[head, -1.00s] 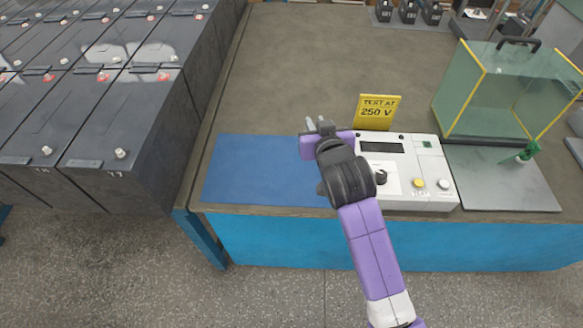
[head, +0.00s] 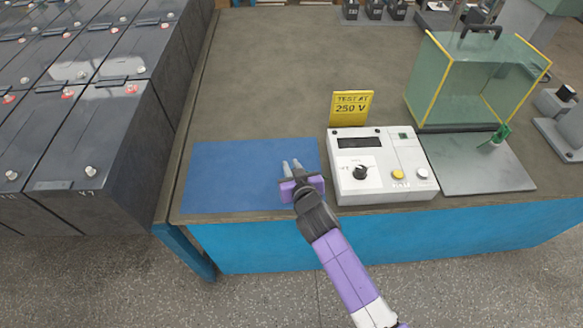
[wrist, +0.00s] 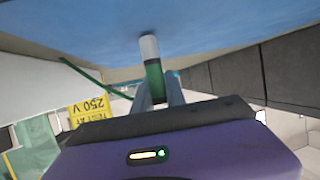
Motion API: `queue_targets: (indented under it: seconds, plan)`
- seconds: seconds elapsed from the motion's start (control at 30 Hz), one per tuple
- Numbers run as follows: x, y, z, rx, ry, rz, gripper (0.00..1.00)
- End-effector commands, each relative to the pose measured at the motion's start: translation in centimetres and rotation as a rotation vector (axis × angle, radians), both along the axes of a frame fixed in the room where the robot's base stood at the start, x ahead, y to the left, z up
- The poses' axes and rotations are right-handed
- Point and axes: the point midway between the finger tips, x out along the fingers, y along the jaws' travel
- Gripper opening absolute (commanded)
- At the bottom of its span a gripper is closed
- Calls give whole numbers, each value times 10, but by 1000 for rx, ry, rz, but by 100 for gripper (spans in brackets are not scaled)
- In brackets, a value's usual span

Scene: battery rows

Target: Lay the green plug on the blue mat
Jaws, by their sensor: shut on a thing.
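The green plug (wrist: 154,82) shows in the wrist view with a pale grey tip pointing toward the blue mat (wrist: 60,22). My gripper (wrist: 158,98) is shut on it, one finger on each side. In the head view my gripper (head: 291,166) is over the right part of the blue mat (head: 235,175), left of the white tester. The held plug cannot be made out there. I cannot tell whether its tip touches the mat.
The white tester (head: 380,185) stands right of the mat, with a yellow sign (head: 351,107) behind it. Further right are a grey plate (head: 470,175) with another green-handled item (head: 502,133) and a glass box (head: 470,80). Black batteries (head: 110,130) stand left.

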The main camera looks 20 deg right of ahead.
Motion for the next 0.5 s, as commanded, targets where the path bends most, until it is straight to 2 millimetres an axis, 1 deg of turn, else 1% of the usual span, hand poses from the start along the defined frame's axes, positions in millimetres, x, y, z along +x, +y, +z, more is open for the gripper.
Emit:
queue_targets:
  seconds: [0.27,0.43,0.47,0.5]
  plan:
    - [0,0,-2,0,-2,0,0]
    - [0,0,-7,0,-2,0,0]
    - [0,0,-5,0,-1,0,22]
    - [0,0,-5,0,-1,0,30]
